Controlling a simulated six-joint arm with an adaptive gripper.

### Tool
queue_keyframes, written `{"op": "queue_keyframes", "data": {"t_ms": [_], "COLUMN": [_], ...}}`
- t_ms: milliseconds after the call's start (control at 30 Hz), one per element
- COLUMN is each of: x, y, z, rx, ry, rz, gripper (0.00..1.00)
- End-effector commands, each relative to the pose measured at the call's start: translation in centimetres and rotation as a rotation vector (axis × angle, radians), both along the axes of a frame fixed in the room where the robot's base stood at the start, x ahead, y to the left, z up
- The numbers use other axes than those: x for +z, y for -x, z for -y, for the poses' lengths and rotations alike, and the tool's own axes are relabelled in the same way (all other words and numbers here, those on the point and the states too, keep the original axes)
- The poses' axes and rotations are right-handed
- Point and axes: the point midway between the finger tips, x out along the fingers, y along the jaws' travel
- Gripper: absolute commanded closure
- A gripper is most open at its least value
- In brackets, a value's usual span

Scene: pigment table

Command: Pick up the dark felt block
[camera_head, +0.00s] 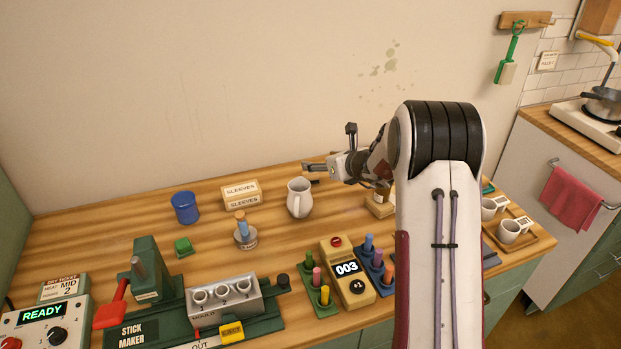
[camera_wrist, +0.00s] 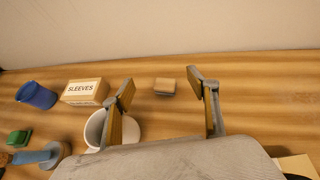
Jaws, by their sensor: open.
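A small block (camera_wrist: 164,87) with a tan-brown top and a darker lower edge lies on the wooden table, seen between and beyond my fingertips in the wrist view. It appears to be the felt block. In the head view a small dark piece (camera_head: 314,182) shows just below my fingers, mostly hidden. My gripper (camera_head: 309,168) is open and empty, above the table at the back. In the wrist view its two fingers (camera_wrist: 161,78) are spread wide, with the block apart from both.
A white jug (camera_head: 299,199) stands close to the gripper, partly behind the left finger in the wrist view. A sleeves box (camera_head: 241,194), a blue cup (camera_head: 186,208) and a green block (camera_head: 183,247) stand further left. The wall is behind. Table right of the block looks clear.

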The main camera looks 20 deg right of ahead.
Motion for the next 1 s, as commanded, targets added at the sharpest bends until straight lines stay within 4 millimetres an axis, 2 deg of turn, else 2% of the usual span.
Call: {"op": "queue_keyframes", "data": {"t_ms": [100,433,633,1000], "x": [-1.8,-5.9,-6.5,-6.6], "y": [0.0,0.0,-1.2,-1.4], "z": [0.0,0.0,-0.3,-0.3], "rx": [-0.001,0.0,0.0,0.0], "ry": [-0.002,-0.002,0.0,0.0], "rz": [-0.004,-0.002,0.0,-0.001], "gripper": [0.41,0.41,0.41,0.41]}}
